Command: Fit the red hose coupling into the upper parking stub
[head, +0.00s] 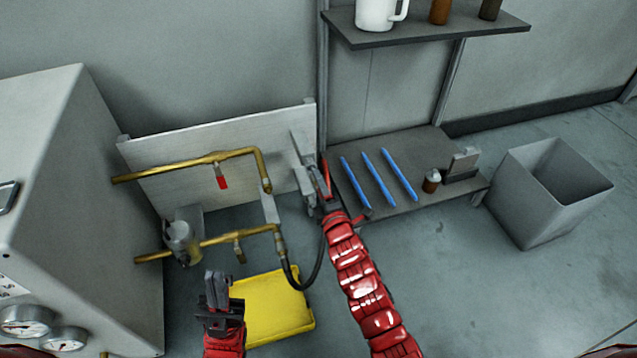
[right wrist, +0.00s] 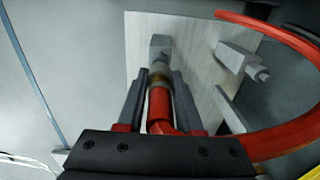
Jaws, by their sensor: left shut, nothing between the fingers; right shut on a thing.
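My right gripper (right wrist: 160,85) is shut on the red hose coupling (right wrist: 160,108), whose brass-coloured front end points away from the wrist. A grey parking stub (right wrist: 160,48) lies straight ahead of the coupling; the two look in line and meet or nearly meet, but I cannot tell how deep the coupling sits. A second grey stub (right wrist: 240,62) stands to the right on the pale board. In the head view my right gripper (head: 318,192) is at the board's right edge and mostly hides the coupling. My left gripper (head: 217,285) is shut and empty above the floor.
The red hose (right wrist: 300,130) curves around on the right. Brass pipes (head: 190,163) and a dark hose (head: 300,285) are left of my right arm. A shelf (head: 400,205) with blue rods and a grey bin (head: 530,210) stand right.

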